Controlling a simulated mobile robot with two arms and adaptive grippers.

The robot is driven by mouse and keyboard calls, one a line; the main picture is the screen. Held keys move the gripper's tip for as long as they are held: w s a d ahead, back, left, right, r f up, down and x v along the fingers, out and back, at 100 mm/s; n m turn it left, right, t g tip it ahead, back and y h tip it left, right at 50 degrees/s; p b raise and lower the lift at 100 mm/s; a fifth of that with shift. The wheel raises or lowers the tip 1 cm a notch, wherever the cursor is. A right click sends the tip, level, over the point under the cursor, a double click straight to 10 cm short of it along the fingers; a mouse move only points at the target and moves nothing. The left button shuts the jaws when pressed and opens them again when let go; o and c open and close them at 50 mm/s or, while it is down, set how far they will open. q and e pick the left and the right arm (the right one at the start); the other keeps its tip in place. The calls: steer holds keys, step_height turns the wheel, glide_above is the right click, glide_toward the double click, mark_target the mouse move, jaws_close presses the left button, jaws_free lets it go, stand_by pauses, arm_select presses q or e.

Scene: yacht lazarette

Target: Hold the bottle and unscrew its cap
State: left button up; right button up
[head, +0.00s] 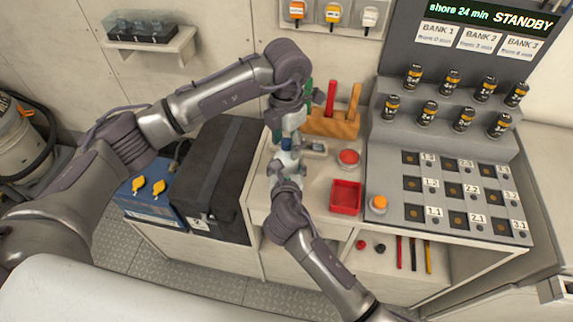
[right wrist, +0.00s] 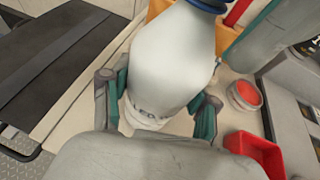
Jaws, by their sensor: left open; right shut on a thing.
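A white bottle (right wrist: 170,60) stands between the two fingers of my right gripper (right wrist: 158,100), which is shut on its body. Lettering shows low on the bottle, partly hidden by the gripper. Its blue cap (right wrist: 208,4) is cut off by the top edge of the right wrist view. In the head view the bottle (head: 286,160) is small and partly covered by my grippers, with the blue cap (head: 286,143) at its upper end. My left gripper (head: 287,132) is open at the cap, above the bottle; I cannot tell whether its fingers touch the cap.
An orange tool block (head: 333,124) with upright handles stands behind the bottle. A black case (head: 211,185) and a blue battery (head: 150,200) stand left. A battery rack (head: 465,190) fills the right.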

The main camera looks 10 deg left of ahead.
arm_select(q)
steer(key=shift+r, duration=4.05)
arm_select(e)
steer(key=o, duration=1.5)
